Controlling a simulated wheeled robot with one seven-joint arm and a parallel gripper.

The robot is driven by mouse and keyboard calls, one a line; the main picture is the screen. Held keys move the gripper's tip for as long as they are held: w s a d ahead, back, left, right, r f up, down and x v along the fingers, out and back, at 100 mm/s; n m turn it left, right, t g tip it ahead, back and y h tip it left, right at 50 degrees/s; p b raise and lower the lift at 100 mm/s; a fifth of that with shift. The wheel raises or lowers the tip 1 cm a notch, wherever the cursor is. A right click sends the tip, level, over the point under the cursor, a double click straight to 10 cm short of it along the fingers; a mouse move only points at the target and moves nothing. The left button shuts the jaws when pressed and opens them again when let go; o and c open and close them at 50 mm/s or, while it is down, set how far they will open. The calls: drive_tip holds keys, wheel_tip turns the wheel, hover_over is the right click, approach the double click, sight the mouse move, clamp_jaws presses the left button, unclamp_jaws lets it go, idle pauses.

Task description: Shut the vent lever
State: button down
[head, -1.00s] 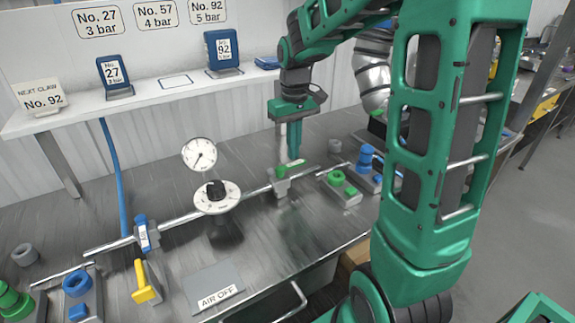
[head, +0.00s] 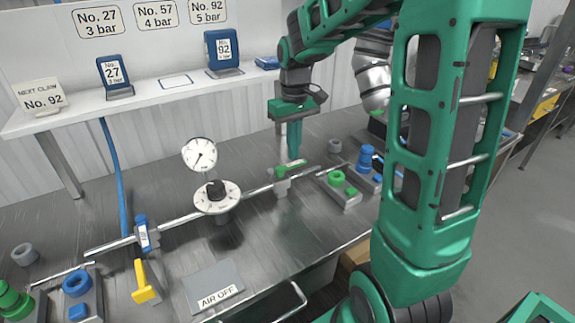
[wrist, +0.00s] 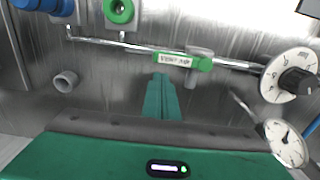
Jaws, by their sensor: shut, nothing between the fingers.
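A green lever (head: 292,170) sits on a valve on the metal pipe in the head view, right of the white dial. In the wrist view the same lever (wrist: 204,65) lies nearly along the pipe, with a white label that appears upside down and is hard to read. My gripper (head: 294,158) is shut and empty, pointing down just above the lever. In the wrist view my closed teal fingertips (wrist: 160,77) end just short of the lever's labelled part. I cannot tell whether they touch it.
A white dial with a black knob (head: 217,195) and a round gauge (head: 200,154) stand left of the lever. A blue lever (head: 144,234) is farther left on the pipe. Green and blue fittings (head: 338,179) stand to the right. A shelf with number cards runs behind.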

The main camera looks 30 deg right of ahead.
sight(302, 173)
drive_tip(key=shift+s, duration=0.1)
drive_tip(key=shift+s, duration=2.1)
drive_tip(key=shift+s+a, duration=0.1)
drive_tip(key=shift+s, duration=0.05)
drive_tip(key=shift+s+a, duration=0.3)
drive_tip(key=shift+s, duration=0.6)
